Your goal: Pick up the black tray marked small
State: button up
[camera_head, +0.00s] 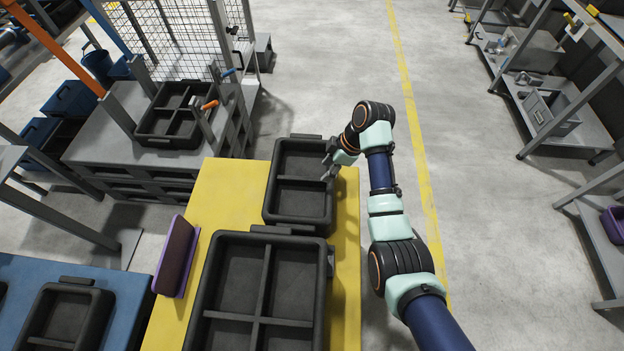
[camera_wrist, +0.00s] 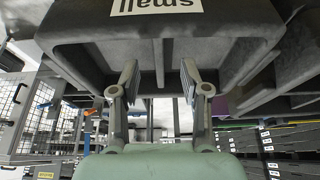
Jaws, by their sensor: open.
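The black tray marked small (camera_wrist: 240,20) fills the top of the wrist view, with a white label (camera_wrist: 155,6) reading "small" cut by the top edge. In the head view, a two-compartment black tray (camera_head: 302,183) sits at the far end of the yellow table (camera_head: 218,190), with my gripper at its right side. My gripper (camera_head: 329,166) is open. In the wrist view its two fingers (camera_wrist: 159,80) are spread close to the tray's side; I cannot tell whether they touch it. The tray's inside is empty.
A larger four-compartment black tray (camera_head: 257,321) stands directly in front on the same table. A purple-edged dark object (camera_head: 176,256) stands at the table's left edge. Another divided tray (camera_head: 158,137) sits on a grey platform at left. Open floor lies to the right.

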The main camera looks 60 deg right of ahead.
aim_at(319, 179)
jog(key=shift+b+x, duration=0.35)
jog(key=shift+x, duration=0.85)
jog(key=b+x, duration=0.3)
jog(key=x, duration=0.2)
jog(key=shift+s+f, duration=0.1)
jog(key=shift+d, duration=0.15)
jog(key=shift+c, duration=0.5)
grip_shut()
